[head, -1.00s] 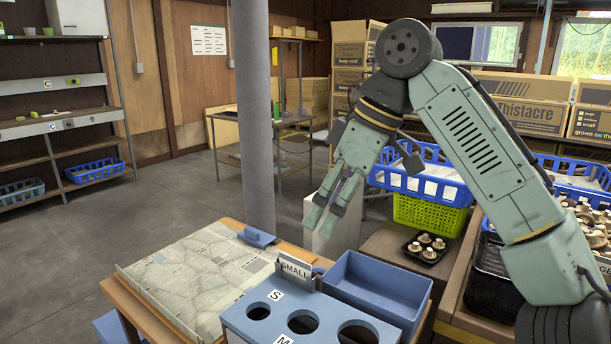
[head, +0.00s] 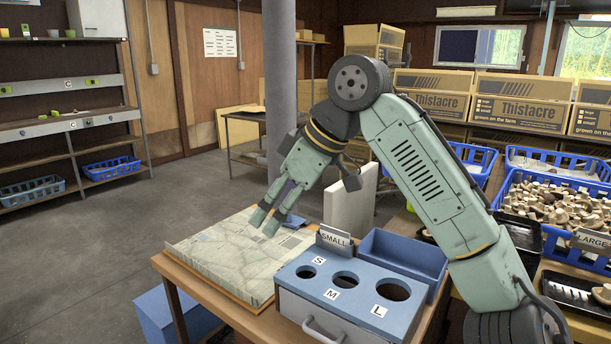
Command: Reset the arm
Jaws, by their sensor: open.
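My arm reaches in from the lower right of the head view and bends at a dark joint. My gripper (head: 268,221) hangs from it, fingers pointing down and left. The two fingers are apart, with nothing seen between them. In the picture the fingertips overlap the far right part of a table covered with a printed sheet (head: 222,262); the height above it is hard to tell. The blue sizing box (head: 340,310) with holes marked S, M and L stands to the right of the gripper, nearer the camera.
A SMALL sign (head: 336,239) and an empty blue bin (head: 403,254) stand behind the sizing box. A blue crate of mushrooms (head: 507,200) and a black tray (head: 565,292) are at the right. A grey pillar (head: 281,100) rises behind my gripper. The floor at left is clear.

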